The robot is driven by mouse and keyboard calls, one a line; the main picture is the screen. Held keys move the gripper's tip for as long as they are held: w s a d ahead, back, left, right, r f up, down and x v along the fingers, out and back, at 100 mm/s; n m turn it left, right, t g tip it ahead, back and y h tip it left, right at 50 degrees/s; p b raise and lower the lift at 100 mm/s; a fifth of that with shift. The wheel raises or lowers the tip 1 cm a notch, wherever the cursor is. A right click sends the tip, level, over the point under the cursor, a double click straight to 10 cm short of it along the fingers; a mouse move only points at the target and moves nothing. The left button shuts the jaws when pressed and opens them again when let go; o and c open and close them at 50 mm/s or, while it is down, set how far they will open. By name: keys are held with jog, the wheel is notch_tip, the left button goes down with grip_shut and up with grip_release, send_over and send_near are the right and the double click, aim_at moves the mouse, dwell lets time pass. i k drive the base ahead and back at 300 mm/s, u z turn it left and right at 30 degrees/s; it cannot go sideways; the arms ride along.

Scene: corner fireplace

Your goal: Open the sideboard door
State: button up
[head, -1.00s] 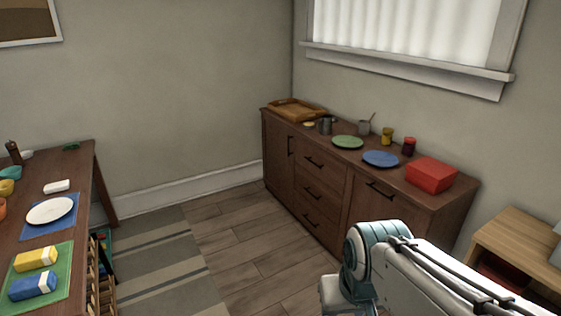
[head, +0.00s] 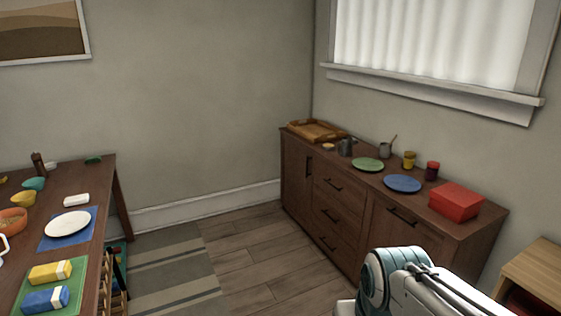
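The dark wood sideboard (head: 330,217) stands against the back right wall under the window. Its left door (head: 294,173) is shut and has a dark vertical handle (head: 308,166) near its right edge. A column of drawers with dark bar handles is in the middle. The right door (head: 388,240) is also shut, with a dark handle (head: 403,217) near its top; my arm hides its lower part. Part of my arm shows at the bottom right, in front of the sideboard. My gripper is out of view.
A wooden tray (head: 316,131), plates, cups and a red box (head: 456,201) stand on the sideboard. A dining table (head: 88,215) with dishes is at the left. A light wood shelf (head: 535,272) is at the right. Striped rug (head: 170,273) and bare floor lie between.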

aim_at(297, 160)
jog(key=u, duration=0.1)
jog(key=i, duration=3.2)
jog(key=z, duration=0.35)
jog(key=i, duration=0.85)
jog(key=z, duration=0.1)
